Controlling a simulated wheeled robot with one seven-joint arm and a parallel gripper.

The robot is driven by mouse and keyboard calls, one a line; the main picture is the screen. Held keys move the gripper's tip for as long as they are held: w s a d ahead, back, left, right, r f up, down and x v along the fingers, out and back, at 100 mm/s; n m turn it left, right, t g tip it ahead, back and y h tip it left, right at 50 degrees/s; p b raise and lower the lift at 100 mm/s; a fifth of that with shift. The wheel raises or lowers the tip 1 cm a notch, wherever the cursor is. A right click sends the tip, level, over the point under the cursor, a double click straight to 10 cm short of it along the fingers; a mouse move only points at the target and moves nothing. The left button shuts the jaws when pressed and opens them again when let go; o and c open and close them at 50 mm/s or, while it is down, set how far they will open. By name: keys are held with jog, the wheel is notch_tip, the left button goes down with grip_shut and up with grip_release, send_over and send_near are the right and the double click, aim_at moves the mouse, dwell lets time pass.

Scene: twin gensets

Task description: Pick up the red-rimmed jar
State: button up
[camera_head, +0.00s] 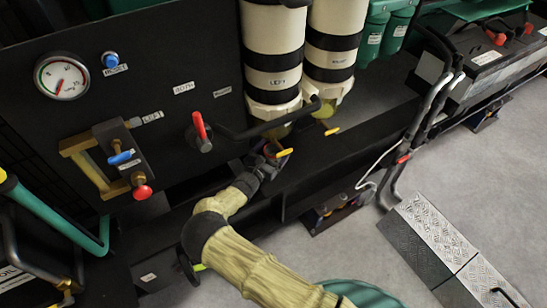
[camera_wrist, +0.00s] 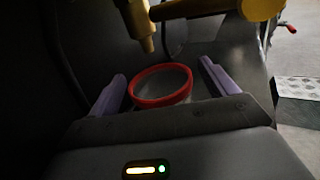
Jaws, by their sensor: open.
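The red-rimmed jar (camera_wrist: 160,99) shows in the wrist view as a red ring around a greyish, see-through inside. It lies between the two purple fingers of my gripper (camera_wrist: 163,72), which are apart with a gap on each side of the rim. I cannot tell how far down the jar the fingers reach. In the head view my gripper (camera_head: 268,157) is at the black ledge below the left striped cylinder. A small bit of red (camera_head: 270,150) shows at its tip, probably the jar's rim; the rest is hidden.
A brass valve spout (camera_wrist: 140,25) hangs just beyond the jar. Above are two striped cylinders (camera_head: 274,60); a red lever (camera_head: 200,130) sits on the black panel to the left. Open floor (camera_head: 450,170) lies right.

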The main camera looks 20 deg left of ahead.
jog(key=shift+w+d, duration=0.15)
jog(key=shift+w, duration=0.85)
jog(key=c, duration=1.2)
jog(key=shift+r, duration=0.15)
jog(key=shift+r, duration=0.6)
jog(key=shift+s+a+p, duration=0.5)
jog(key=shift+s+a, duration=0.1)
jog(key=shift+s, duration=2.35)
jog(key=shift+s+a+p, duration=0.5)
jog(key=shift+s+a, duration=0.05)
jog(key=shift+s, duration=2.35)
jog(key=shift+s+a+p, duration=0.5)
jog(key=shift+s+a, duration=0.1)
jog(key=shift+s, duration=2.35)
